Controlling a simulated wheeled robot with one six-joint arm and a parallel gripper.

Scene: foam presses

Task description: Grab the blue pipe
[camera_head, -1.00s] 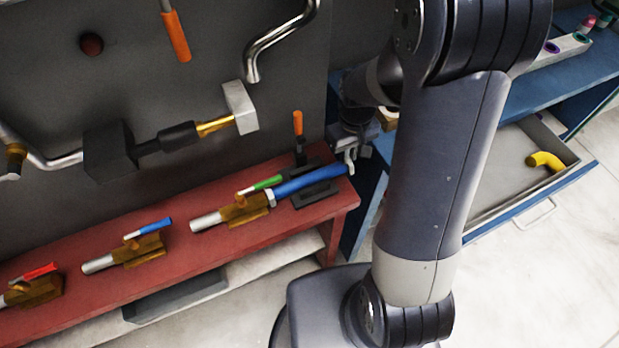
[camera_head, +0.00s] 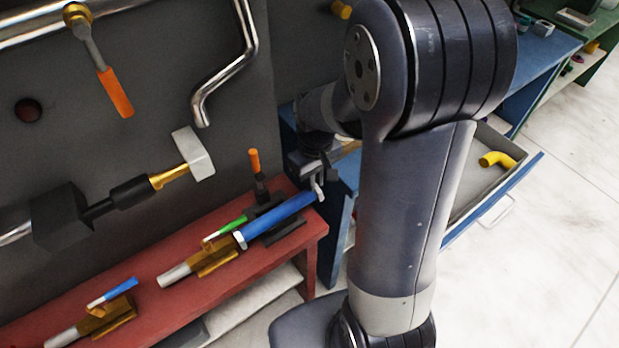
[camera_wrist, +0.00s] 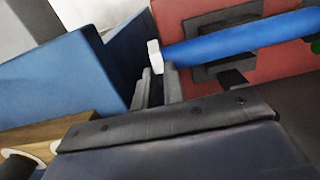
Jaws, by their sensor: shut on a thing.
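The blue pipe (camera_head: 280,217) lies slanted over a black holder (camera_head: 290,238) on the red bench, its left end meeting a brass valve (camera_head: 215,262) with a green handle. In the wrist view the pipe (camera_wrist: 240,38) runs to the right, with a white piece at its near end. My gripper (camera_head: 319,187) is at the pipe's right end, shut on it. In the wrist view the grey fingers (camera_wrist: 158,85) show beside that end; their exact contact is partly hidden.
The red bench (camera_head: 180,312) also carries another brass valve with a blue handle (camera_head: 112,291). An orange-handled tool (camera_head: 254,160) stands close behind the pipe. A dark panel with metal pipes rises behind. At right, an open drawer (camera_head: 510,187) holds a yellow elbow (camera_head: 497,159).

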